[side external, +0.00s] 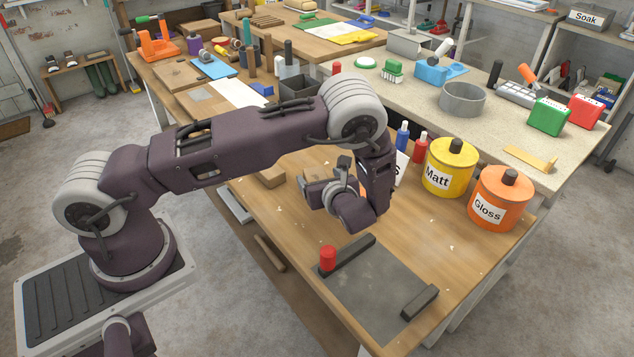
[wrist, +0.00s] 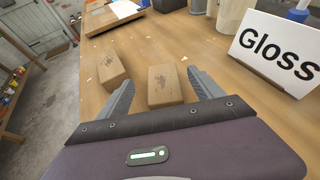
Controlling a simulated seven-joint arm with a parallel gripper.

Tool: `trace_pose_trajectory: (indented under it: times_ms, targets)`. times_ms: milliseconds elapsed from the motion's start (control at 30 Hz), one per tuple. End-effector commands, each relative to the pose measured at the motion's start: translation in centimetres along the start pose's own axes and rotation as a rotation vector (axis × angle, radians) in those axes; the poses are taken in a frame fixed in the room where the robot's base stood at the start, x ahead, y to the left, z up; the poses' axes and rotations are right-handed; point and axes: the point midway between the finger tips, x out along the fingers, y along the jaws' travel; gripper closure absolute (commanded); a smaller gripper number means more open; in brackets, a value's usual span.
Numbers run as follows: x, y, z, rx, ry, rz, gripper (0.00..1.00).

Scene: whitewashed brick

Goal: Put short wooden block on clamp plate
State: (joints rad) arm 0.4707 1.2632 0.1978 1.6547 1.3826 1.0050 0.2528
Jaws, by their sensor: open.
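My gripper (wrist: 161,78) is open, its two fingers apart on either side of a wooden block (wrist: 166,88) in the wrist view. Bare gaps show beside the block. A second wooden block (wrist: 113,71) lies just left of the left finger. Which of the two is the short one I cannot tell for sure. In the side view my gripper (side external: 325,180) is over the wooden table, and one wooden block (side external: 272,178) shows beside my arm. The grey clamp plate (side external: 375,290) lies at the table's near end, with dark bars and a red knob (side external: 327,259). Its middle is bare.
A yellow Matt tin (side external: 450,168) and an orange Gloss tin (side external: 499,198) stand right of my gripper. A Gloss sign (wrist: 277,50) stands to the right in the wrist view. Blue (side external: 402,138) and red (side external: 420,147) bottles stand behind. Bare wood lies between gripper and plate.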

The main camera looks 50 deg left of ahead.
Motion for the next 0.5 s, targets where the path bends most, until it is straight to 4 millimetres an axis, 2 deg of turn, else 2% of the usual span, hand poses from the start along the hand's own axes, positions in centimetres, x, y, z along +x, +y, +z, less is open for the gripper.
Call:
trace_pose_trajectory:
  times_ms: [67, 167, 400, 500]
  targets:
    - [0.6, -0.2, -0.7, 0.034, -0.012, -0.017, 0.24]
    - [1.9, -0.2, -0.8, 0.039, -0.014, -0.017, 0.24]
    - [6.2, -0.2, -1.3, 0.034, -0.012, -0.014, 0.24]
    - [7.3, -0.3, -1.3, 0.034, -0.012, -0.016, 0.24]
